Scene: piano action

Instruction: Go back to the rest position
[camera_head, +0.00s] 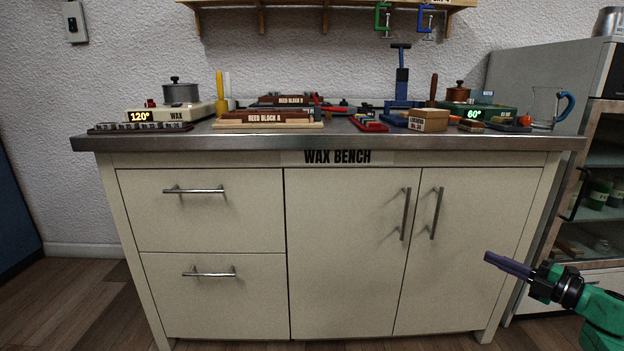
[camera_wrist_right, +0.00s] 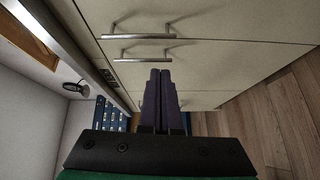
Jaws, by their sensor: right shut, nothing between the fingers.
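My right gripper (camera_head: 508,265) is at the lower right of the head view, in front of the bench's right door. Its purple fingers are shut with nothing between them. It also shows in the right wrist view (camera_wrist_right: 160,78), with the fingers pressed together and pointing past the cabinet doors. My left gripper is not in view.
The wax bench (camera_head: 230,147) stands ahead, with closed drawers and doors and bar handles. Its top holds reed blocks (camera_head: 268,116), a wax pot (camera_head: 180,93), a second heater (camera_head: 480,112) and a glass jug (camera_head: 545,103). A grey cabinet (camera_head: 515,72) stands at right. Floor shows in front.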

